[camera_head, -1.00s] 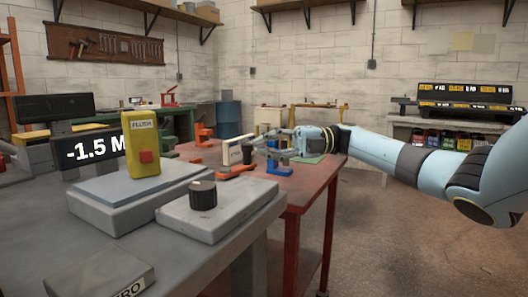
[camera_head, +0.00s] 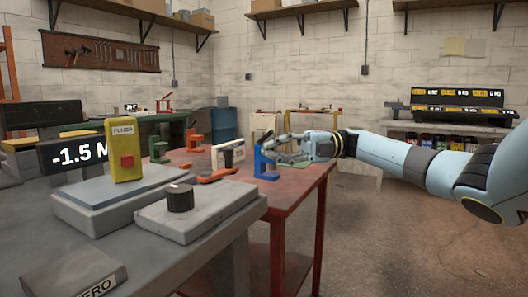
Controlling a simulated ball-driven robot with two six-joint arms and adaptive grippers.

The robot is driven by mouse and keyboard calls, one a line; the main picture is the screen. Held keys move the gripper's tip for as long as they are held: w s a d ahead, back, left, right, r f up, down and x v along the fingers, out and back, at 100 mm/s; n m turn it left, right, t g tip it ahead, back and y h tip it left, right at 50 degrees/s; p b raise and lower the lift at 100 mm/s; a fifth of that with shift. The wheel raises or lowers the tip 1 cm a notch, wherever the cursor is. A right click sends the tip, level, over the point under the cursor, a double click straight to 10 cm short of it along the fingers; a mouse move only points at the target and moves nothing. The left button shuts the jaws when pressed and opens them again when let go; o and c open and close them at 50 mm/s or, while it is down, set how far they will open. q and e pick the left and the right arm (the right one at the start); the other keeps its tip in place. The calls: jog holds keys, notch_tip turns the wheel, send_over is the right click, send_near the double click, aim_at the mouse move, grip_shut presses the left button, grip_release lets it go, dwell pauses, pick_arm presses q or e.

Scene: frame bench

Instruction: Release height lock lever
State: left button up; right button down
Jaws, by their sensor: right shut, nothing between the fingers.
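I cannot tell for sure which part is the height lock lever. A blue clamp-like piece (camera_head: 264,163) stands on the red table, with an upright part on a low base. My right gripper (camera_head: 274,143) is shut and empty just behind and to the right of its upper part. I cannot tell whether they touch. An orange lever-like piece (camera_head: 218,175) lies on the table to the left. A white block with a dark upright part (camera_head: 228,155) stands behind it. My left gripper is out of view.
On the grey bench, a yellow box marked FLUSH (camera_head: 126,150) stands on a grey slab beside a display reading -1.5 M (camera_head: 72,154). A black knob (camera_head: 180,198) sits on another slab. The red table (camera_head: 290,190) is bare at its near right.

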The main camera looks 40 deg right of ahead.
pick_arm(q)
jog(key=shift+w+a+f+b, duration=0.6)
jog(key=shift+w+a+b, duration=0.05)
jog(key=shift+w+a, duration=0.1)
pick_arm(e)
jog(key=w+v, duration=0.1)
jog(key=v, duration=0.6)
jog(key=shift+d, duration=0.4)
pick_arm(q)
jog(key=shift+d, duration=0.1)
pick_arm(e)
jog(key=shift+f, duration=0.15)
